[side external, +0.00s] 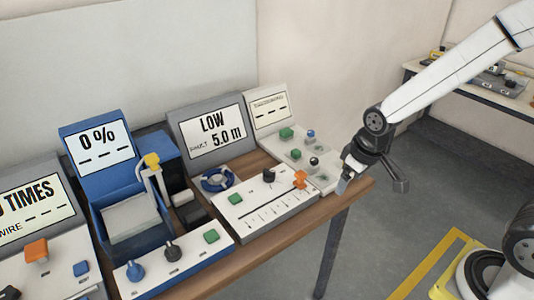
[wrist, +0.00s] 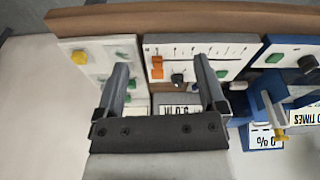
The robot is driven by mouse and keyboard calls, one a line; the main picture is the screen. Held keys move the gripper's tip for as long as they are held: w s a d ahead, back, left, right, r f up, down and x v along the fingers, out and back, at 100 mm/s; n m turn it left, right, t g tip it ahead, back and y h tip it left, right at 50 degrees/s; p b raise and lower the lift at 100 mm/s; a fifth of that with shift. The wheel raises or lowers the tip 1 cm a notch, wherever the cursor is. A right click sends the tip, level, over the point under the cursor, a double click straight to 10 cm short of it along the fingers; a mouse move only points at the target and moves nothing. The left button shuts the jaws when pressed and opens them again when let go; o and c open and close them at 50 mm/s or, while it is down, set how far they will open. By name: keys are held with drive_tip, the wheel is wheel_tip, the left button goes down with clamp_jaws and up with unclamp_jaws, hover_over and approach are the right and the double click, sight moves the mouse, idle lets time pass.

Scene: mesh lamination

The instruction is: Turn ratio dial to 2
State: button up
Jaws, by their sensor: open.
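No label marks a ratio dial legibly. The blue station's front panel (side external: 190,262), under a "0 %" display (side external: 97,147), carries a blue knob (side external: 135,271), a black knob (side external: 173,250) and a green button (side external: 211,236). In the wrist view its black knob (wrist: 308,63) is at the right edge. The middle panel has another black knob (side external: 269,175), also seen between my fingers in the wrist view (wrist: 178,80). No knob's setting is readable.
The wooden table (side external: 278,238) holds several stations side by side. The middle one has an orange slider (side external: 300,179) and a "LOW 5.0 m" display (side external: 213,131). A yellow-topped lever (side external: 152,160) rises from the blue station.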

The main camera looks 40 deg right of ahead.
drive_tip(key=w+a+n+g, duration=0.1)
drive_tip(key=w+a+n, duration=0.15)
drive_tip(key=w, duration=1.05)
drive_tip(key=n+g, duration=0.1)
drive_tip(key=n, duration=0.4)
hover_over(269, 170)
drive_tip(key=s, duration=0.2)
drive_tip(key=f, duration=0.4)
drive_tip(key=shift+w+d, duration=0.2)
drive_tip(key=shift+w, duration=0.05)
drive_tip(key=shift+w+a+f, duration=0.25)
drive_tip(key=shift+w+f, duration=0.1)
drive_tip(key=shift+w, duration=0.35)
drive_tip(key=shift+f, duration=0.1)
drive_tip(key=shift+f, duration=3.85)
